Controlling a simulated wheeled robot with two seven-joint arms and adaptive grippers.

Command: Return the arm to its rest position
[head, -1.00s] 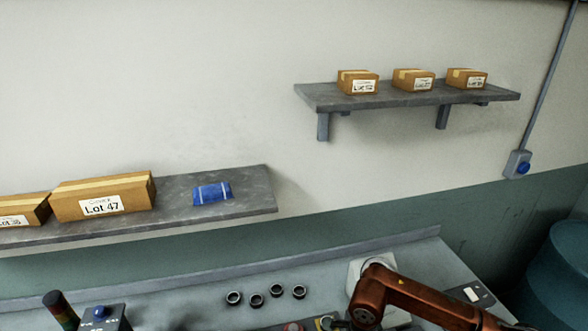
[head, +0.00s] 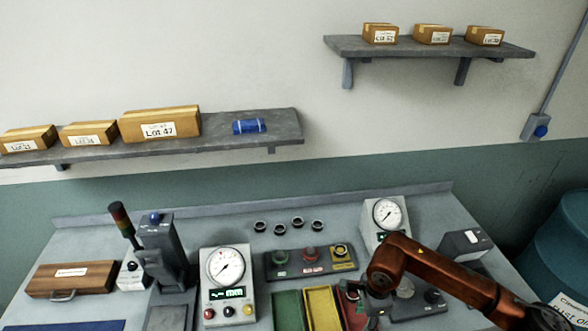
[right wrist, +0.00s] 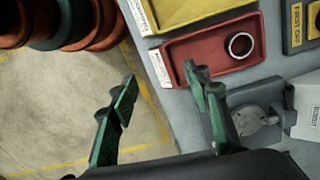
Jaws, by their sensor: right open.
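My right arm (head: 430,270), orange-brown, reaches in from the right in the head view, over the right part of the grey bench. Its gripper (head: 370,308) hangs at the bottom edge, beside the red tray (head: 353,312), partly hidden by the arm. In the right wrist view the gripper's two green fingers (right wrist: 160,80) are spread apart with nothing between them. A ring (right wrist: 240,45) lies in the red tray there, clear of the fingers. My left gripper is not in view.
Several dark rings (head: 278,224) stand at the bench's back. Green (head: 288,308) and yellow (head: 322,306) trays adjoin the red one. Floor shows beside the bench in the wrist view.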

